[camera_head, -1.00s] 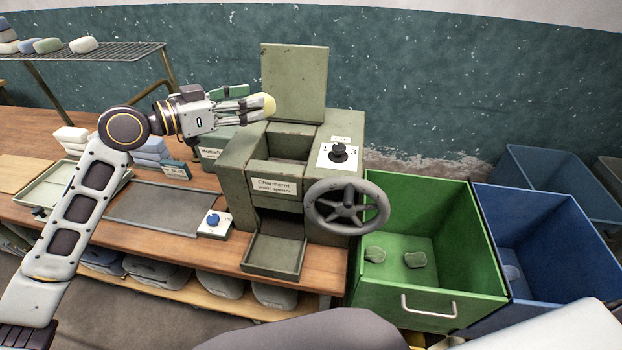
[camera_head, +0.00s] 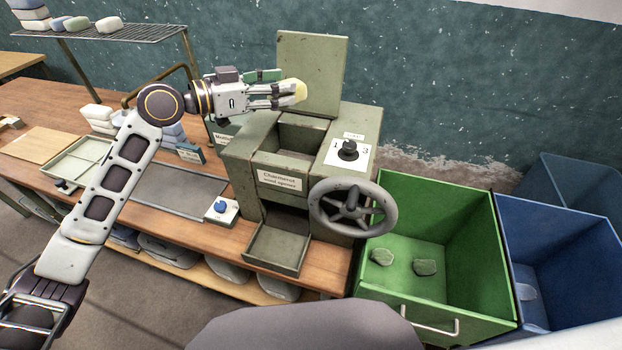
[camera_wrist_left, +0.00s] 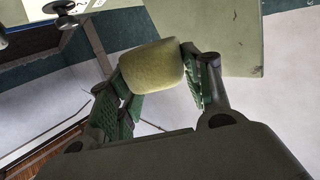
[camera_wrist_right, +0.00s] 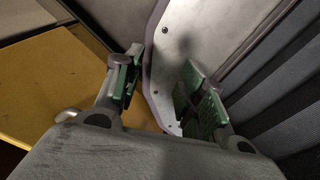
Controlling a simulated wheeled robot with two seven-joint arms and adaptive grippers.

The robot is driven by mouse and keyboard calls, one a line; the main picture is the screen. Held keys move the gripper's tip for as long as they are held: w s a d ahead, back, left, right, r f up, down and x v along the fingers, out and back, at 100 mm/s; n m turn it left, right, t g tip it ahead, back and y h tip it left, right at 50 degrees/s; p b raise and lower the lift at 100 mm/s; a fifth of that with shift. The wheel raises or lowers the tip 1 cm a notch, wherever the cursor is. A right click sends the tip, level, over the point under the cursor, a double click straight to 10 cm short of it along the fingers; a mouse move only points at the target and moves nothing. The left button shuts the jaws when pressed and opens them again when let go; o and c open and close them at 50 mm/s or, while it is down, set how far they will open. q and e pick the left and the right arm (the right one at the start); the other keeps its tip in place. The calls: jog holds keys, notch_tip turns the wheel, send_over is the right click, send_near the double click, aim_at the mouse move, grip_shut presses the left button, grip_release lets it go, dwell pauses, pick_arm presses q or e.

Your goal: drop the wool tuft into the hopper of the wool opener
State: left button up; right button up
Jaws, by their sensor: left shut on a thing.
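The wool tuft (camera_head: 299,90) is a pale yellow rounded block. My left gripper (camera_head: 290,92) is shut on it, and the left wrist view shows the tuft (camera_wrist_left: 152,68) between its green finger pads. In the head view the gripper shows above the back part of the wool opener (camera_head: 283,180), in front of its raised lid (camera_head: 312,75). The hopper (camera_head: 293,140) is an open square box that shows just below the gripper. My right gripper (camera_wrist_right: 162,95) is open and empty in its wrist view, away from the machine.
A handwheel (camera_head: 352,207) and a dial (camera_head: 348,150) are on the opener's right side. A green bin (camera_head: 470,225) with two greenish lumps and a blue bin (camera_head: 570,250) stand at the right. A wire shelf (camera_head: 100,38) is at the back left. A tray (camera_head: 275,248) sits below the opener.

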pick_arm(q)
jog(key=shift+f+b, duration=0.5)
jog(key=shift+f, duration=0.3)
jog(key=shift+f+b, duration=0.65)
jog(key=shift+f, duration=0.3)
notch_tip(320, 180, down, 2)
jog(key=shift+f+b, duration=0.15)
jog(key=shift+b, duration=0.55)
jog(key=o, duration=0.9)
jog(key=v, duration=1.1)
jog(key=shift+s+a+f, duration=0.1)
jog(key=shift+a, duration=0.05)
jog(key=shift+s+a, duration=0.15)
jog(key=shift+a, duration=0.2)
pick_arm(e)
jog(key=shift+h, duration=0.3)
jog(key=shift+w+d+f, duration=0.25)
jog(key=shift+d+f, duration=0.35)
jog(key=shift+d, duration=0.15)
jog(key=shift+w+d+f, duration=0.25)
jog(key=shift+d+f, duration=0.4)
jog(key=shift+d, duration=0.05)
jog(key=shift+w+d+f, duration=0.25)
jog(key=shift+d+f, duration=0.35)
jog(key=shift+d, duration=0.15)
